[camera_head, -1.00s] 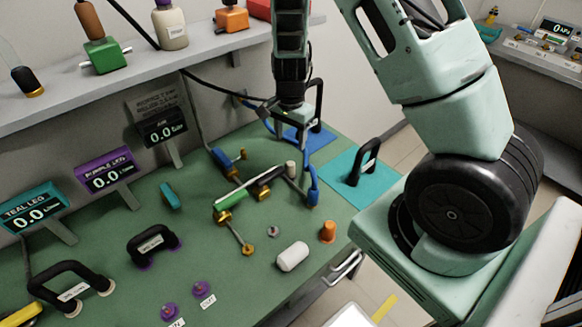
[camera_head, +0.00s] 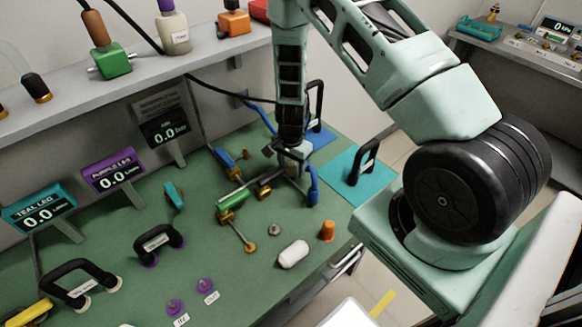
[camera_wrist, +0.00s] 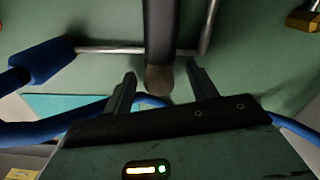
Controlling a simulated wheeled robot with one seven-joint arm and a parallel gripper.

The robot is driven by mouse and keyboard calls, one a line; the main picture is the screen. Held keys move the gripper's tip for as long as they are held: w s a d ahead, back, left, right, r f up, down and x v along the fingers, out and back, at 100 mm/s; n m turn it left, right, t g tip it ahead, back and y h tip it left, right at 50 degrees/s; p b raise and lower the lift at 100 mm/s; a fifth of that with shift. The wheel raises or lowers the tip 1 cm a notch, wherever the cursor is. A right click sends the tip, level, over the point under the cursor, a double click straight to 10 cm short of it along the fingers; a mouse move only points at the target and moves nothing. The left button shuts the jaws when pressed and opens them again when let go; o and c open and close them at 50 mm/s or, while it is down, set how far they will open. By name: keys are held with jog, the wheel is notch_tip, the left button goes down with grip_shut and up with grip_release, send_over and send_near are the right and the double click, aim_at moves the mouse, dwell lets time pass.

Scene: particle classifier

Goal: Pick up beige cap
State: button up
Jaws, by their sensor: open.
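My gripper (camera_head: 291,160) is low over the far right part of the green bench, among the pipe fittings. In the wrist view, my gripper (camera_wrist: 160,75) is open, its two dark fingers apart. A dark cylinder with a rounded, brownish, shadowed end (camera_wrist: 159,80) lies between the fingers. This end appears to be the beige cap, with a gap visible on each side. In the head view the cap is hidden behind my gripper.
A grey rod (camera_wrist: 110,50) and blue-sleeved pipe (camera_wrist: 45,58) lie close around the fingers. A blue fitting (camera_head: 313,190) stands beside the gripper. A white cylinder (camera_head: 293,254) and orange cap (camera_head: 328,230) sit nearer the front edge. A teal mat (camera_head: 345,190) lies right.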

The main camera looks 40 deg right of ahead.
aim_at(291, 163)
jog(key=c, duration=1.1)
jog(key=shift+o, duration=0.2)
jog(key=shift+r+b, duration=0.85)
jog(key=shift+r, duration=4.15)
